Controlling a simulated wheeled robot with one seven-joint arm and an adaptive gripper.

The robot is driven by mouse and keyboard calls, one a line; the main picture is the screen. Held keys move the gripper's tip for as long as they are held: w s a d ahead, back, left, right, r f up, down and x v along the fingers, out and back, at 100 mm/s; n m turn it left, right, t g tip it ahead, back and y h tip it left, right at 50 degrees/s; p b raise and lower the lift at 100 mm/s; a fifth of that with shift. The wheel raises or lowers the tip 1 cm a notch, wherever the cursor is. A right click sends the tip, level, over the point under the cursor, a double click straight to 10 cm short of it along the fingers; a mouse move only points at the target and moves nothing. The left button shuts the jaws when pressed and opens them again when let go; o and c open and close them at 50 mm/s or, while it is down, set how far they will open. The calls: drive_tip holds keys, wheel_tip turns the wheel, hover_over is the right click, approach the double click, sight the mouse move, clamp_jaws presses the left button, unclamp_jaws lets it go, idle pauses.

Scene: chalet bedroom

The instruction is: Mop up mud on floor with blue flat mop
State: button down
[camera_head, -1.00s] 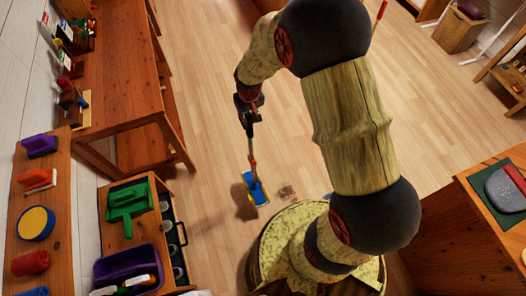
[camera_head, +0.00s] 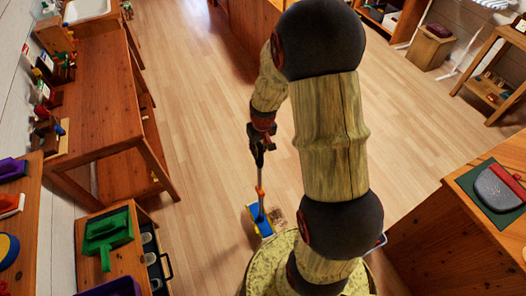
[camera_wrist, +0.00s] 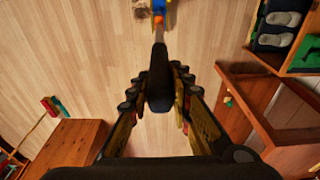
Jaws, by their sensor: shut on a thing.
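The blue flat mop (camera_head: 261,224) stands on the floor in the head view, with a blue and yellow head and a thin grey and orange handle. My gripper (camera_head: 260,148) is shut on the upper part of the handle; the wrist view shows its fingers (camera_wrist: 160,90) on both sides of the dark grip. A brown mud patch (camera_head: 279,215) lies on the floor just right of the mop head, close to it. In the wrist view the mop head (camera_wrist: 171,14) is cut off at the top edge, with the mud (camera_wrist: 145,12) just left of it.
A wooden table (camera_head: 95,120) stands at the left, with a low shelf unit (camera_head: 118,258) holding a green tool (camera_head: 104,236) before it. A wooden cabinet (camera_head: 430,230) with a dustpan-like item (camera_head: 500,188) stands at the right. The middle floor is clear.

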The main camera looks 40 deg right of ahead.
sight(263, 155)
drive_tip(key=shift+s+d+f, duration=0.1)
drive_tip(key=shift+s+d, duration=0.25)
drive_tip(key=shift+d, duration=0.25)
drive_tip(key=shift+f+b, duration=0.2)
drive_tip(key=shift+b, duration=0.1)
drive_tip(key=shift+f+b, duration=1.3)
drive_tip(key=shift+f, duration=0.45)
